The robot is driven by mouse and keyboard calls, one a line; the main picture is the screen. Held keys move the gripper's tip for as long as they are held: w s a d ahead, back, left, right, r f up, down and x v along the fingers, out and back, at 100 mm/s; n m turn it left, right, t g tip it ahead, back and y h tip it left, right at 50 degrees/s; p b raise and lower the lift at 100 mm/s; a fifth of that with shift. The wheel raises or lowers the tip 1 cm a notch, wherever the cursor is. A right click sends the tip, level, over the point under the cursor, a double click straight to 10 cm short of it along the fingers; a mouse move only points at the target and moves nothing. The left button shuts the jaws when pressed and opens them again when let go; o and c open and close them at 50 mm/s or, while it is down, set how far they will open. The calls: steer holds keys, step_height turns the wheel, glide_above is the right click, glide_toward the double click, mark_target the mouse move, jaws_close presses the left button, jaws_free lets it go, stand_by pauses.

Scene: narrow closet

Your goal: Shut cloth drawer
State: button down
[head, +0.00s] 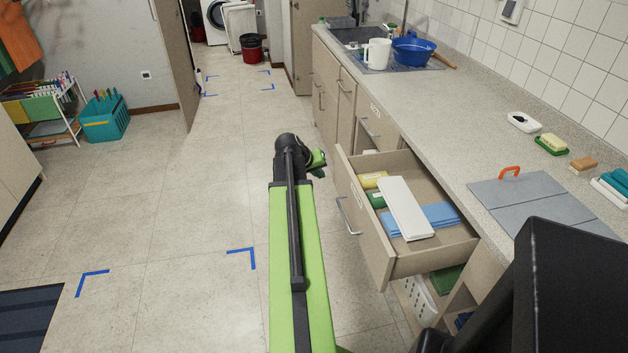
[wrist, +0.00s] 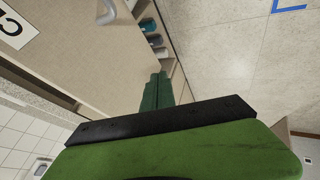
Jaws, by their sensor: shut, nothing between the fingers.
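The cloth drawer (head: 347,205) stands pulled out from the right-hand counter in the head view. It holds a yellow cloth (head: 373,179), a green roll (head: 376,200), blue cloths (head: 440,214) and a long white box or board (head: 405,208) lying slantwise. The white piece reaches above the drawer's near side. My gripper (head: 318,158) is to the left of the drawer's far front corner, over the floor. In the wrist view my green fingers (wrist: 157,88) are together and empty, beside a beige panel (wrist: 90,60) with a handle (wrist: 107,12) and a partly cut-off label.
The counter carries a grey folded board with an orange handle (head: 510,171), sponges and soap. A sink with a blue basin (head: 413,48) and white jug (head: 377,54) is farther back. Below the drawer is a white basket (head: 418,299).

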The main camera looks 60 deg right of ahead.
mark_target(337, 178)
steer(key=shift+s+d+f+b, duration=0.1)
steer(key=shift+s+d+f, duration=0.25)
steer(key=shift+s+d, duration=0.3)
steer(key=shift+s+d+f+b, duration=0.1)
steer(key=shift+s+d+f, duration=0.2)
steer(key=shift+s+d, duration=0.3)
steer(key=shift+s+d+f+b, duration=0.1)
steer(key=shift+s+d+f, duration=0.35)
steer(key=shift+d, duration=0.3)
steer(key=shift+r, duration=0.1)
